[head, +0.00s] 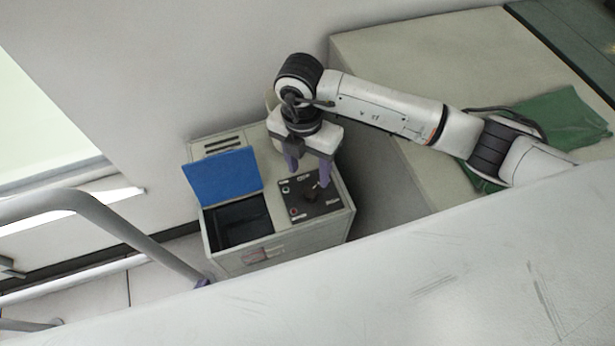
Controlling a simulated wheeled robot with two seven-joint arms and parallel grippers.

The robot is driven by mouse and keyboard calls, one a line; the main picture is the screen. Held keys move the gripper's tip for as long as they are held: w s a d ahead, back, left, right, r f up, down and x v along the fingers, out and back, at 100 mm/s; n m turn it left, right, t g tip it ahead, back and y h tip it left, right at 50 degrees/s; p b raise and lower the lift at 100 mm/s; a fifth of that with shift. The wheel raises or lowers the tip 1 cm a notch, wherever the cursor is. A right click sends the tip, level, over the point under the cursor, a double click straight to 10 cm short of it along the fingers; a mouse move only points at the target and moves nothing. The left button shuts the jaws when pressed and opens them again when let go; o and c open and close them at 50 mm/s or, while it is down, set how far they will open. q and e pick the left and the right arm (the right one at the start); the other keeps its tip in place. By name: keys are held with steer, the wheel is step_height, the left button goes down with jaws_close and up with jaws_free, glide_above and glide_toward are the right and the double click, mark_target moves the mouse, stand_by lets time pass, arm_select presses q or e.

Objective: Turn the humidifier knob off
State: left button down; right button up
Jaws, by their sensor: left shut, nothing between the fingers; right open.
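The humidifier is a light grey cabinet (235,262) low in the middle of the head view. A black control panel (290,205) on its top right carries a dark knob (311,194), a green-ringed and a red-ringed small part. The knob's pointing direction is too small to tell. My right gripper (308,172) reaches in from the right and points down over the panel. Its two purple fingers are apart, one on the left and one close to the knob's upper right. I cannot tell whether they touch it. My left gripper is not visible.
A blue lid (223,177) stands raised behind a dark open compartment (240,222) left of the panel. A grey tube rail (140,241) runs at the left. A pale surface (380,285) fills the foreground. A green cloth (562,122) lies on the right-hand counter (420,55).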

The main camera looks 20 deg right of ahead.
mark_target(310, 191)
steer(key=f, duration=0.6)
steer(key=shift+s+d, duration=0.1)
steer(key=shift+s, duration=0.15)
steer(key=shift+f, duration=0.8)
steer(key=c, duration=1)
steer(key=shift+c, duration=0.2)
